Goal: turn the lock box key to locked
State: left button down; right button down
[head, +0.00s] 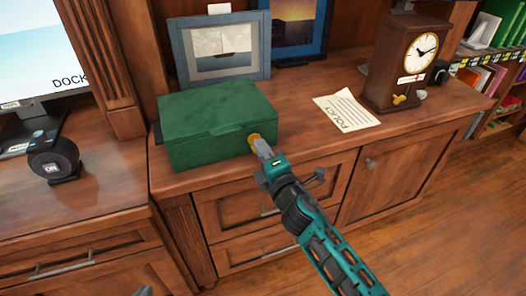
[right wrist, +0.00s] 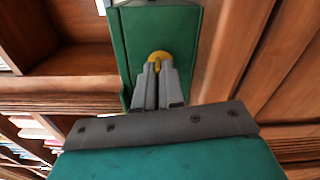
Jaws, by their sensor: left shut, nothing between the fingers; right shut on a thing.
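The green lock box (head: 213,122) sits with its lid down on the wooden cabinet top. Its yellow key (head: 254,139) sticks out at the right end of its front. My right gripper (head: 262,149) reaches in from the lower right and is shut on the key. In the right wrist view, the yellow key (right wrist: 159,58) shows between the fingertips of the right gripper (right wrist: 158,72), against the green box (right wrist: 122,55). The fingers partly hide the key, and I cannot tell its exact turn. Only a small part of my left arm shows at the bottom of the head view; its fingers are out of view.
Framed pictures (head: 220,48) stand behind the box. A policy sheet (head: 346,110) and a wooden clock (head: 402,62) are to its right. A black round device (head: 53,158) is on the left counter. The cabinet top right of the box is mostly clear.

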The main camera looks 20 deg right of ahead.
jog(key=shift+m, duration=1)
jog(key=c, duration=1.3)
grip_release()
jog(key=s, duration=0.8)
jog(key=s+d, duration=0.1)
jog(key=s, duration=0.4)
